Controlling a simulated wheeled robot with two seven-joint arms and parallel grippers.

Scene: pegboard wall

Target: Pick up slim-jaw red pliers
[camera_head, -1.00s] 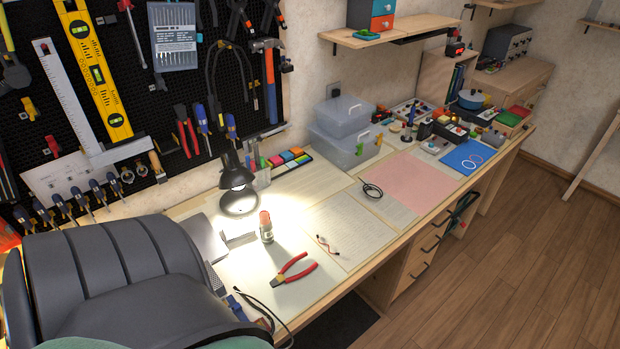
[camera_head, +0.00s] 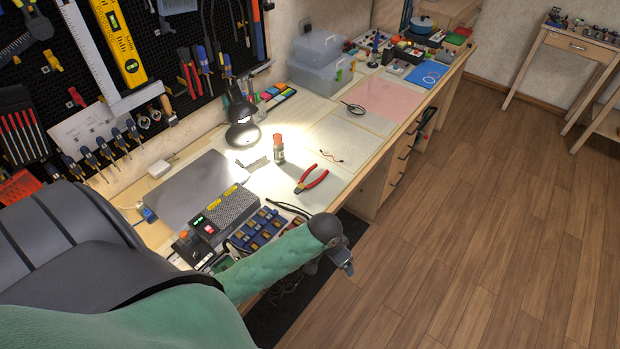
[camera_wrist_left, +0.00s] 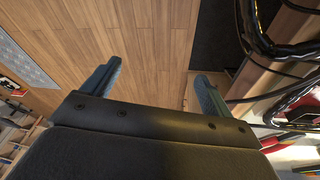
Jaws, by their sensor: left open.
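Red-handled pliers (camera_head: 312,181) lie on the lit part of the desk near its front edge, jaws toward the lower left. Another red-handled pair (camera_head: 187,73) hangs on the pegboard; I cannot tell which has the slimmer jaws. My left gripper (camera_head: 346,264) is at the end of the green arm, just off the front edge of the desk, nearer to me than the desk pliers and apart from them. In the left wrist view the left gripper (camera_wrist_left: 157,88) has its two fingers wide apart, with only floor between them. My right gripper is not in view.
A dark lamp (camera_head: 241,122) and a small red-capped bottle (camera_head: 279,150) stand beyond the desk pliers. A control box (camera_head: 210,222), a blue parts tray (camera_head: 262,228) and dark cables (camera_head: 290,208) lie nearer me. Wood floor (camera_head: 480,230) is open on the right.

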